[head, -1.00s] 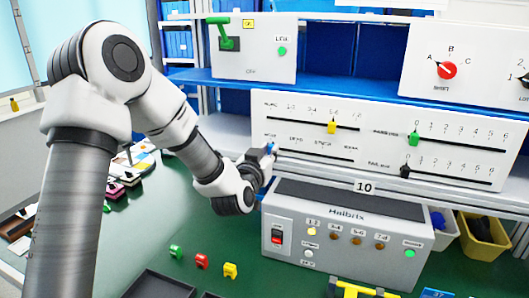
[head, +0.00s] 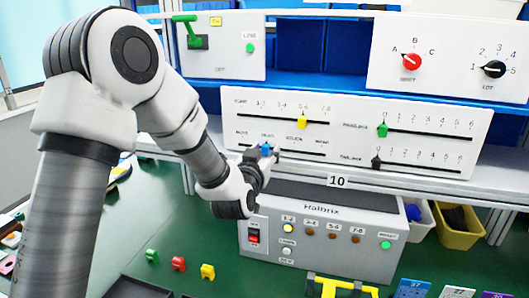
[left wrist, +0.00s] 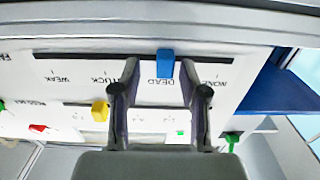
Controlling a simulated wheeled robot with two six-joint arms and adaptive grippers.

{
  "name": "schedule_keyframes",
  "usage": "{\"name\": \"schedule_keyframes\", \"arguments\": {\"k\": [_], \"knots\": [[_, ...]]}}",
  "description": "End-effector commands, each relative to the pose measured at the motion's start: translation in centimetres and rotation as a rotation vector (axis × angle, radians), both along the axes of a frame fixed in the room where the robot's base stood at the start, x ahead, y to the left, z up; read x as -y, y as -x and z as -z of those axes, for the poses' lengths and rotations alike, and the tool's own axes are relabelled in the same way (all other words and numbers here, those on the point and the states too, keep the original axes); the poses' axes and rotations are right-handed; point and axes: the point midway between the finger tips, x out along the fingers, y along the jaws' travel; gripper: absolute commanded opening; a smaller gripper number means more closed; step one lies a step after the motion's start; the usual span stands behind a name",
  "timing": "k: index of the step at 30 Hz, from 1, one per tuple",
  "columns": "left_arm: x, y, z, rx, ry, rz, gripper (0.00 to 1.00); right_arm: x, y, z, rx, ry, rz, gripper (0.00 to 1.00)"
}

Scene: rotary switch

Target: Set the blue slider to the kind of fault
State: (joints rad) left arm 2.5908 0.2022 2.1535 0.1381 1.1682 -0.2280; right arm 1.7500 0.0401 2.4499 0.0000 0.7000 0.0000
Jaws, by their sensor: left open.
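The blue slider (head: 266,149) sits on the lower left track of the white slider panel (head: 345,163). It stands at the DEAD mark, and the left wrist view shows the blue knob (left wrist: 165,63) over the word DEAD. My left gripper (head: 263,153) is at this track. In the left wrist view my left gripper (left wrist: 158,70) is open, with one finger on each side of the knob and visible gaps between. My right gripper is not in view.
The panel's yellow slider (head: 302,122) is at 5-6. The green slider (head: 383,130) and black slider (head: 376,162) are at 0. A shelf edge (head: 350,182) runs just below. Small coloured pieces lie on the green table, including a red one (head: 178,263).

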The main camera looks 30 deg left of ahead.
Motion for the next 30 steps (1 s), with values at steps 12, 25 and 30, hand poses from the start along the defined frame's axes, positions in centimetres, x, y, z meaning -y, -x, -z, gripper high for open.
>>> {"name": "schedule_keyframes", "arguments": {"k": [12,25,30], "knots": [[1.8,6.3,0.0,-0.003,-0.002,0.002,0.44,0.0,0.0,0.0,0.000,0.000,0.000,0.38],[1.9,7.0,0.1,-0.001,-0.002,0.000,0.44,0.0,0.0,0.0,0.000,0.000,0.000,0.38],[1.9,7.0,-0.3,-0.001,-0.002,0.000,0.44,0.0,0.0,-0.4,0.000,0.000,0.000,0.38]]}}
